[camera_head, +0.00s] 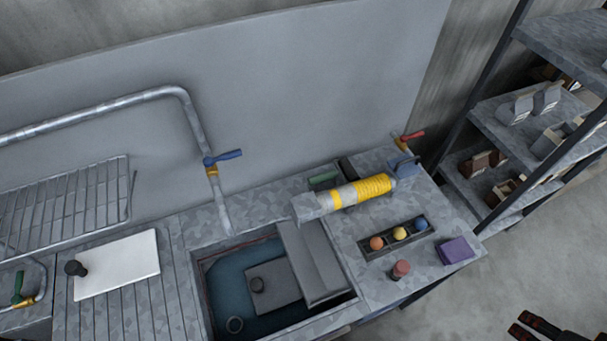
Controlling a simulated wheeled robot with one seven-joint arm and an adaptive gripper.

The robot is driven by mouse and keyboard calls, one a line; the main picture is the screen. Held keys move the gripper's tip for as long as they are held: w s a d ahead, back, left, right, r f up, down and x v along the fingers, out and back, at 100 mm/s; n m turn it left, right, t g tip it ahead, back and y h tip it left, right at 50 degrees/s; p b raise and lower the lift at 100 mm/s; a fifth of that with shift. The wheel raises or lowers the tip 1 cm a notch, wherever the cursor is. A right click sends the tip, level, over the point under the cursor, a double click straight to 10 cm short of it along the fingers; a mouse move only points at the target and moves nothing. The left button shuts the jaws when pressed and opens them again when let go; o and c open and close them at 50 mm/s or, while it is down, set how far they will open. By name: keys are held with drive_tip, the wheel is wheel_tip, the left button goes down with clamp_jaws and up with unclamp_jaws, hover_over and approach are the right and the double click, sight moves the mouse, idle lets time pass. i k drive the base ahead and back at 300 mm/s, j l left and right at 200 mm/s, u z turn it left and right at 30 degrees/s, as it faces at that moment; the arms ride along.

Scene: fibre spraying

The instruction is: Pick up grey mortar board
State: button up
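A white board (128,259) with a black knob lies on the ribbed drainboard at left. Two dark, red-marked tips at the bottom right edge look like my gripper (532,328). They are cut off by the frame, well right of the sink and apart from everything on the counter.
Right of the sink are a yellow-and-grey cylinder (360,191), a slot with coloured balls (400,233), a reddish small cylinder (401,269) and a purple block (456,250). A bent pipe faucet (186,103) rises behind the sink. A shelf rack (530,135) stands right; the floor before it is clear.

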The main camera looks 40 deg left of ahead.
sight(272, 286)
drive_tip(key=u, duration=1.35)
drive_tip(key=k+u, duration=0.25)
drive_tip(key=u, duration=0.2)
drive_tip(key=k+j+u, duration=0.2)
drive_tip(key=u, duration=0.25)
